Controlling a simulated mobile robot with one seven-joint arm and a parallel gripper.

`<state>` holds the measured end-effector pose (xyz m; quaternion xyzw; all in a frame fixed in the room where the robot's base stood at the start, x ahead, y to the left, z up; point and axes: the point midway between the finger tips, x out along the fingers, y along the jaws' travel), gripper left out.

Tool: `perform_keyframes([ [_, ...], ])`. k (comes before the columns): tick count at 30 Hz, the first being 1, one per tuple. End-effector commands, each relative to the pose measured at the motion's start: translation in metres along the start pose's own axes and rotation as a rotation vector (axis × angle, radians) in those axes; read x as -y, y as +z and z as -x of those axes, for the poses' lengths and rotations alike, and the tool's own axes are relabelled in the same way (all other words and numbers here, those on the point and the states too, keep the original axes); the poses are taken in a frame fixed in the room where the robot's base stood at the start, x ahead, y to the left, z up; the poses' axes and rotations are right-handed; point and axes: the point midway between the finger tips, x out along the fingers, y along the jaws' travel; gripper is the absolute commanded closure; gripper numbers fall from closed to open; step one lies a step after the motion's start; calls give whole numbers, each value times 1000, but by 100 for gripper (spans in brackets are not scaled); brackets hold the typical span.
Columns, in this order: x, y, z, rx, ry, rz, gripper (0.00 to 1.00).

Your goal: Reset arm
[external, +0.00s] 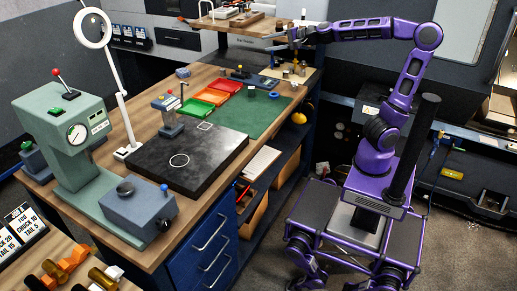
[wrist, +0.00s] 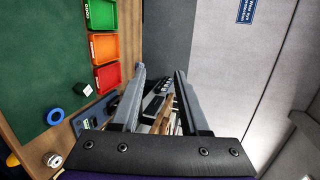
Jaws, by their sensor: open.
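My purple arm reaches left from its base over the far right end of the wooden workbench (external: 165,245). My gripper (external: 275,38) is at the end of the arm, in the air near the raised shelf at the back. In the wrist view my gripper (wrist: 160,85) shows two grey fingers spread apart with nothing held between them. Beyond the fingers, lower down, are small blurred items on a wooden surface that I cannot identify.
Green, orange and red trays (wrist: 104,47) lie beside a green mat (external: 245,125) with a blue ring (wrist: 55,117). A black plate (external: 185,160), a green machine (external: 65,130) and a white ring lamp (external: 92,28) stand further left. Grey machine panels (external: 470,30) are behind my arm.

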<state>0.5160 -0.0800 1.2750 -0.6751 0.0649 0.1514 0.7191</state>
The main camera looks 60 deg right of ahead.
Motion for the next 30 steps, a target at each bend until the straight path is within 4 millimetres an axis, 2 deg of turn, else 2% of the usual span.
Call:
perform_keyframes([
  [3,-30,44,36,142,70,277,55],
  [5,-50,65,54,207,112,429,55],
  [9,-106,100,99,331,241,796,55],
  [12,-150,110,129,394,366,1043,55],
  [15,-188,108,154,437,499,1243,55],
  [18,-214,102,172,468,614,1376,55],
  [23,-232,96,186,490,708,1469,55],
  [30,-232,95,187,491,710,1471,55],
])
